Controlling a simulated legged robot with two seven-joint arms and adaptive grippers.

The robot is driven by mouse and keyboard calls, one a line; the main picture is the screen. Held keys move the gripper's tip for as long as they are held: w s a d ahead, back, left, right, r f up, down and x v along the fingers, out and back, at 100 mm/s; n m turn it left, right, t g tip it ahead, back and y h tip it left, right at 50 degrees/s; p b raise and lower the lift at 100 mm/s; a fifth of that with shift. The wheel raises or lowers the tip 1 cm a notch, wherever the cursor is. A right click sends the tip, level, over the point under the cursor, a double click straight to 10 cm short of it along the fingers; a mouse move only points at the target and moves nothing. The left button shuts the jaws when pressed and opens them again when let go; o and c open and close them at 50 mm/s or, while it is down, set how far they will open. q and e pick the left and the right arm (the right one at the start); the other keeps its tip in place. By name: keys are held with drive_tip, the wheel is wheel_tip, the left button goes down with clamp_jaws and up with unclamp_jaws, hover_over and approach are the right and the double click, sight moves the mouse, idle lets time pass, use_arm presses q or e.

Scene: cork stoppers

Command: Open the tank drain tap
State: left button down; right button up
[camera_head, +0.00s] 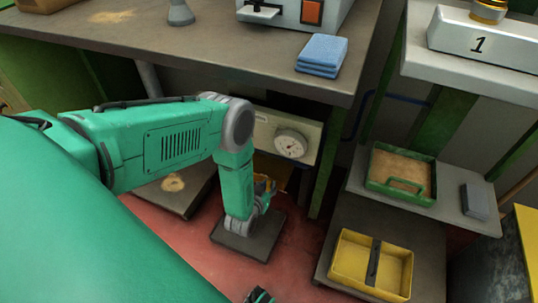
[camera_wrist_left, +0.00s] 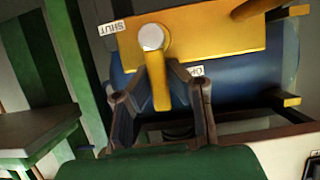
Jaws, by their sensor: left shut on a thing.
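The tap's yellow lever (camera_wrist_left: 161,92) shows in the left wrist view, with a round white pivot (camera_wrist_left: 151,37) at its top. The lever points down in that picture. It hangs from a yellow plate (camera_wrist_left: 215,35) in front of a blue tank (camera_wrist_left: 235,95). A SHUT label (camera_wrist_left: 111,28) is left of the pivot; a partly hidden label (camera_wrist_left: 197,71), seemingly OPEN, is right of the lever. My left gripper (camera_wrist_left: 160,80) has its fingers on both sides of the lever, shut on it. In the head view my left wrist mostly hides the tap.
My left arm reaches under the bench (camera_head: 200,45), beside a panel with a round gauge (camera_head: 290,143). Folded blue cloths (camera_head: 322,53) lie on the bench. A green tray (camera_head: 372,179) and a yellow tray (camera_head: 345,262) stand on shelves at the right.

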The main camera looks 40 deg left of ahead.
use_arm(q)
drive_tip(key=c, duration=1.5)
unclamp_jaws()
drive_tip(key=shift+s+a+f, duration=0.1)
drive_tip(key=shift+s+f, duration=0.1)
drive_tip(key=shift+s, duration=0.1)
drive_tip(key=shift+c, duration=0.2)
drive_tip(key=shift+w, duration=0.15)
drive_tip(key=shift+r, duration=0.1)
drive_tip(key=v, duration=1.2)
